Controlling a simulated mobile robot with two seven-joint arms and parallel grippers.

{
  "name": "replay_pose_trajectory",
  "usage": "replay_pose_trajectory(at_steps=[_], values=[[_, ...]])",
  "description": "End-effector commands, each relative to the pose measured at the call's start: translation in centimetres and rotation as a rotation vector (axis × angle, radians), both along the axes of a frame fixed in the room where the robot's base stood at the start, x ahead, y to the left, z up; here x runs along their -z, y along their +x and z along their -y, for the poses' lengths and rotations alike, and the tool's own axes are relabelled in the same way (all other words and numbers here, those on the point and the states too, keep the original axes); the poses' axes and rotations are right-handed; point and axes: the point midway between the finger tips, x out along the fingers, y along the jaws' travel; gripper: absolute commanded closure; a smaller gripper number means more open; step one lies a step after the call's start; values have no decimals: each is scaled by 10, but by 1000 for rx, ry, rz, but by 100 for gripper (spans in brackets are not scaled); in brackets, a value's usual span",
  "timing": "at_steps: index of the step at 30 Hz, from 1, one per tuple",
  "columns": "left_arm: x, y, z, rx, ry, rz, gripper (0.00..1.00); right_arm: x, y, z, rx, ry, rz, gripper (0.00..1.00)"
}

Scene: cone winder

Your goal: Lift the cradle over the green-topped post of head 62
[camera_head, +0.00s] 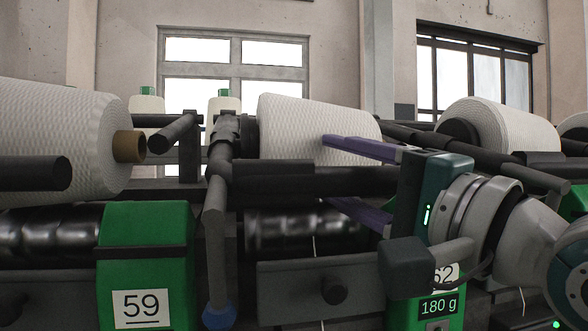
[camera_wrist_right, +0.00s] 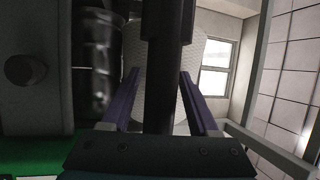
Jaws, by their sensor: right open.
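The dark cradle bar (camera_head: 310,181) runs level in front of a white yarn cone (camera_head: 300,130). Its lever hangs down at the left end to a blue knob (camera_head: 218,316). My right gripper (camera_head: 328,171) comes from the right with purple fingers apart, one above and one below the bar. In the right wrist view, the open fingers (camera_wrist_right: 159,73) lie either side of a dark bar (camera_wrist_right: 158,100), with the cone (camera_wrist_right: 195,55) behind. Contact cannot be told. The green housing (camera_head: 402,316) labelled 62 and 180 g is partly hidden by my gripper. My left gripper is not in view.
Another cone (camera_head: 500,125) sits at right. A black drum (camera_head: 300,228) lies below the bar. Green-topped white packages (camera_head: 147,104) stand behind.

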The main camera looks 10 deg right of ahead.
Motion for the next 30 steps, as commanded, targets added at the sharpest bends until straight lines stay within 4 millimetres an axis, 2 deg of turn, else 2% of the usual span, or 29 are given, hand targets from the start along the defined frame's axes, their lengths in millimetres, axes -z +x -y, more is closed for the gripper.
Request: replay_pose_trajectory(at_steps=[2,15,18,30], values=[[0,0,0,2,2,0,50,0,0,0,0,0,0,42],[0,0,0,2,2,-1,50,0,0,0,0,0,0,91],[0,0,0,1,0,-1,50,0,0,0,0,0,0,100],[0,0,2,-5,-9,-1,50,0,0,0,0,0,0,100]])
